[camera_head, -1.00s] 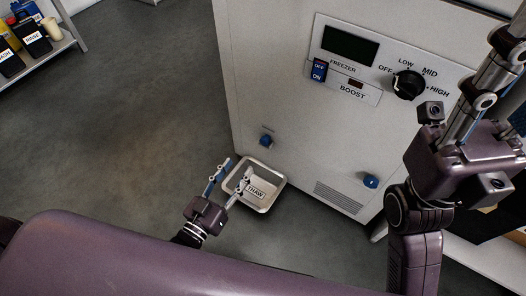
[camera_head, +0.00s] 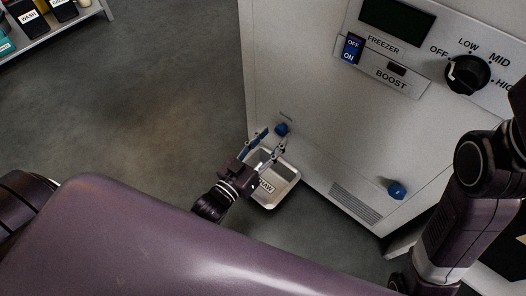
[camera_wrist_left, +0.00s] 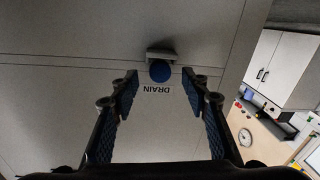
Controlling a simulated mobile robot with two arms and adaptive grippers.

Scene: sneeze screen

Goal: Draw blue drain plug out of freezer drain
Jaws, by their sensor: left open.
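The blue drain plug (camera_head: 283,129) sits in the low left part of the white freezer front (camera_head: 300,60). In the left wrist view the round blue plug (camera_wrist_left: 160,71) is in a grey fitting above an upside-down DRAIN label (camera_wrist_left: 157,89). My left gripper (camera_head: 270,142) is open beside the plug, fingers pointing at the freezer. In the left wrist view the open fingers (camera_wrist_left: 159,78) flank the plug's line, with the plug centred just beyond the tips and no clear contact. My right arm shows at the right edge; its gripper is out of view.
A metal tray labelled THAW (camera_head: 286,170) lies on the floor below the drain, partly hidden by my left gripper. Another blue knob (camera_head: 397,190) is further right on the freezer front. A shelf with bottles (camera_head: 60,30) stands far left. The floor at left is clear.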

